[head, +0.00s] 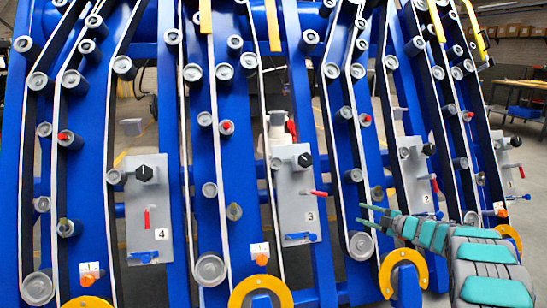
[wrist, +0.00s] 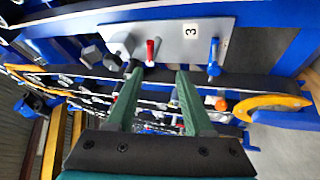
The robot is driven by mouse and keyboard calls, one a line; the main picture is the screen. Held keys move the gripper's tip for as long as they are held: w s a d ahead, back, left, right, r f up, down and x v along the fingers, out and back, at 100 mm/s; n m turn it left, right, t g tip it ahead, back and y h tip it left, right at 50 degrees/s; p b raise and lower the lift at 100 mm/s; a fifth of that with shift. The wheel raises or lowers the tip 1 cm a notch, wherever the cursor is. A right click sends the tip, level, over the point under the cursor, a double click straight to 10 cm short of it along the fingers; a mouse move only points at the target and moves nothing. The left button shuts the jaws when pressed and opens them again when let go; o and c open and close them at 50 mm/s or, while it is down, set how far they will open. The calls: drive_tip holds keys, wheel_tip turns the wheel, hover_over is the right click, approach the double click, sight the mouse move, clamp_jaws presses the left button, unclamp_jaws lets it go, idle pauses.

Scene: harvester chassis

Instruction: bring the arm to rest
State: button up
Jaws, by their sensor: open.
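My gripper (head: 363,215) reaches in from the lower right in the head view, with its fingertips in front of the blue chassis, right of the grey panel marked 3 (head: 290,212). In the wrist view my gripper (wrist: 159,72) shows two green fingers spread apart with nothing between them. Panel 3 (wrist: 252,40) lies just beyond the fingertips there. Its red lever (wrist: 151,50) appears near the left fingertip and its blue handle (wrist: 214,60) to the right of the right finger. I cannot tell whether a finger touches the panel.
Blue uprights with belts and rollers fill the head view. Panel 4 (head: 148,225) is at left; panel 2 (head: 417,185) and panel 1 (head: 508,165) are at right. Yellow arched guards (head: 262,285) stand out low in front. A workbench (head: 522,84) is at far right.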

drive_tip(key=d+r+m+t+h, duration=0.3)
drive_tip(key=d+r+m+h, duration=0.35)
drive_tip(key=r+h, duration=0.35)
drive_tip(key=s+d+r+m+g+h, duration=0.1)
drive_tip(key=s+r+m+g+h, duration=0.1)
drive_tip(key=s+m+h, duration=0.3)
drive_tip(key=s+r+m+g, duration=0.2)
drive_tip(key=s+m, duration=0.2)
drive_tip(key=s, duration=0.3)
drive_tip(key=s+a+f+m+g+y, duration=0.1)
drive_tip(key=s+a+f+g, duration=0.3)
drive_tip(key=s, duration=1.3)
drive_tip(key=s+a+f+m+g+y, duration=0.2)
drive_tip(key=s+a+f+g, duration=0.2)
drive_tip(key=s+a, duration=0.8)
drive_tip(key=s+a+f+m+g+y, duration=0.2)
drive_tip(key=s+a, duration=0.6)
drive_tip(key=s, duration=1.4)
wheel_tip(320, 180, down, 3)
drive_tip(key=g, duration=0.3)
drive_tip(key=shift+s+a+r, duration=0.15)
drive_tip(key=shift+s+a, duration=0.15)
drive_tip(key=shift+s, duration=0.05)
drive_tip(key=shift+m, duration=0.25)
